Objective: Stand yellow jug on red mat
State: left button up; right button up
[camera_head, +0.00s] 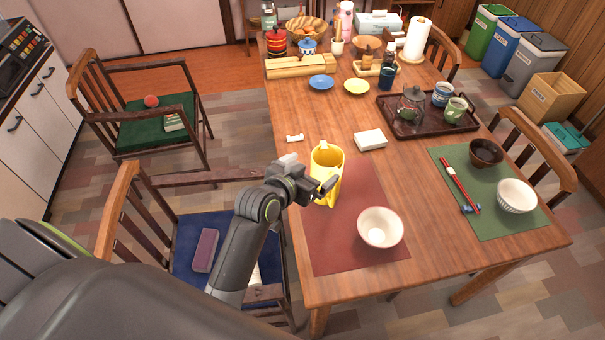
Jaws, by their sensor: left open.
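The yellow jug (327,158) appears upright at the far left part of the red mat (333,250). Its open top shows, and its lower part is partly hidden by my left gripper. I cannot tell whether its base rests fully on the mat. My left gripper (329,188) is open, at the near side of the jug, with its fingers overlapping the jug in the picture. I cannot tell whether they touch it. A white bowl with a reddish rim (380,228) sits on the right part of the mat. My right gripper is not in view.
A white box (370,140) and a small white rest (294,138) lie beyond the mat. A green mat (490,215) with a dark bowl (486,153), white bowl (516,196) and red chopsticks (459,185) is at right. A dark tray (385,108) holds a teapot and cups.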

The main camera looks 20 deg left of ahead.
pick_arm(q)
jog(key=shift+v, duration=1.75)
